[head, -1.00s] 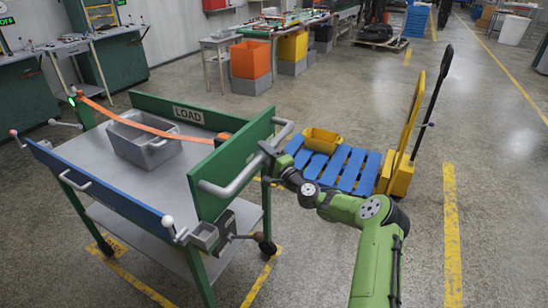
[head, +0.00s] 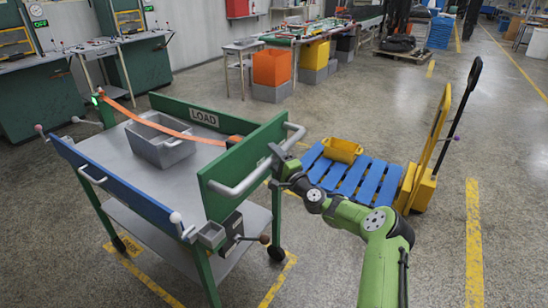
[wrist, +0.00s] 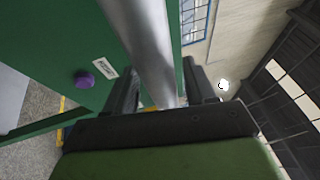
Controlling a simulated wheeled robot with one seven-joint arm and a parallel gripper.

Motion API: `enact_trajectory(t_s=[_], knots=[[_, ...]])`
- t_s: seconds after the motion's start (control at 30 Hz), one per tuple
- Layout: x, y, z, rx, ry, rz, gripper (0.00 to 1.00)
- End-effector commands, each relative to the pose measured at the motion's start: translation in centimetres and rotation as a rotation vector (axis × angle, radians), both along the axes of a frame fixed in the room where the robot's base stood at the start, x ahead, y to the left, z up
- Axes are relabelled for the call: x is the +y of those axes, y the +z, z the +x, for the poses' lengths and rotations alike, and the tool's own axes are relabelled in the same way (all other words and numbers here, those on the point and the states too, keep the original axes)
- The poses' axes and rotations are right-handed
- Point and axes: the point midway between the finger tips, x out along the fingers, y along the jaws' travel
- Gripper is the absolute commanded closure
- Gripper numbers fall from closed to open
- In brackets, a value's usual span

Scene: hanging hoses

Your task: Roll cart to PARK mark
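The cart (head: 172,195) has a grey top, green end panels, a blue side rail and wheels. My gripper (head: 277,158) is at this handle. In the wrist view the handle (wrist: 152,55) passes between my two fingers (wrist: 162,85), which look spread, with a narrow gap at the right finger. Contact is hard to judge. The yellow PARK mark (head: 128,246) is on the floor by the cart's left leg, partly hidden by the cart.
A grey bin (head: 160,142) and an orange strap (head: 175,130) are on the cart. A blue pallet (head: 350,178) with a yellow bin and a yellow pallet truck (head: 418,185) stand close on the right. Benches line the wall behind.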

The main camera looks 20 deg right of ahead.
Motion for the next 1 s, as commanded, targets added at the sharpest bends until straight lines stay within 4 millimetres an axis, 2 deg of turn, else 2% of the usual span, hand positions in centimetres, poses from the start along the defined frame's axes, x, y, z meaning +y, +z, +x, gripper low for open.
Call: enact_trajectory(t_s=[0.27, 0.37, 0.8, 1.0], knots=[[-0.2, 0.0, -0.2, -0.001, -0.001, -0.001, 0.45], [-0.5, -0.2, -1.2, 0.001, -0.001, -0.001, 0.45], [-3.4, -2.3, -12.4, 0.003, -0.003, 0.004, 0.45], [-4.0, -2.8, -14.8, 0.000, -0.001, 0.000, 0.45]])
